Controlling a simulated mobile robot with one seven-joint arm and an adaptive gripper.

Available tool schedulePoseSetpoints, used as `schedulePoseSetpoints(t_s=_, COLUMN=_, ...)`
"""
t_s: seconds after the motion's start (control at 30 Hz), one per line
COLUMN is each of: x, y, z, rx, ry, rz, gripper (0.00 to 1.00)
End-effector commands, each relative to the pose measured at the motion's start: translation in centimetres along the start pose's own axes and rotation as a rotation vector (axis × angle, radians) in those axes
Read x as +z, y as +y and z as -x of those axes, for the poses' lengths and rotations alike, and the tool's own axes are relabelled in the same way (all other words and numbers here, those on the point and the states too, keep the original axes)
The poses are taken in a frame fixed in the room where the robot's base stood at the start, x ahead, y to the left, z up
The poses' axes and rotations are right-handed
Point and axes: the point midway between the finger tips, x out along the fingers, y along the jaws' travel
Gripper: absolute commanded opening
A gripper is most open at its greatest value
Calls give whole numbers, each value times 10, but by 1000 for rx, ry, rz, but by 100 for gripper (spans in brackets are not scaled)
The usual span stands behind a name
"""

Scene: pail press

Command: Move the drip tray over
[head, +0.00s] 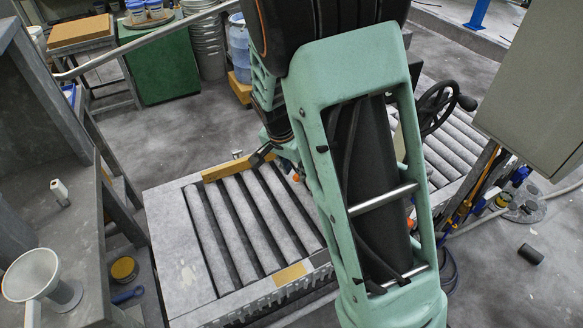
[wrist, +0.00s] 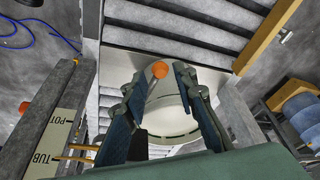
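In the wrist view my gripper (wrist: 161,74) has its two fingers apart. A small orange knob (wrist: 160,69) shows between the fingertips, with a gap visible on both sides; I cannot tell how far ahead of the tips it is. In the head view my arm hides most of the gripper and this area. An orange spot (head: 296,178) shows just left of the arm, by the rollers.
A roller conveyor (head: 170,252) with yellow edge pieces runs below my arm. A handwheel (head: 437,108) and a grey cabinet (head: 540,85) stand at right. A post labelled "TUB POT" (wrist: 58,135) stands left in the wrist view.

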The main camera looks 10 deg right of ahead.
Motion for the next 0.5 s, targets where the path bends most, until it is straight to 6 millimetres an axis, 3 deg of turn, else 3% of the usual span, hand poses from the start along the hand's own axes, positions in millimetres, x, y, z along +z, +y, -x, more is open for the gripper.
schedulePoseSetpoints(t_s=0.03, x=2, y=1, z=-14, rx=1, ry=-1, rz=-1, gripper=26)
schedulePoseSetpoints(t_s=0.2, x=1, y=1, z=-39, rx=2, ry=-1, rz=-3, gripper=26)
schedulePoseSetpoints(t_s=0.4, x=0, y=0, z=-30, rx=-1, ry=0, rz=-1, gripper=6)
schedulePoseSetpoints(t_s=0.5, x=-1, y=0, z=-30, rx=-2, ry=1, rz=0, gripper=5)
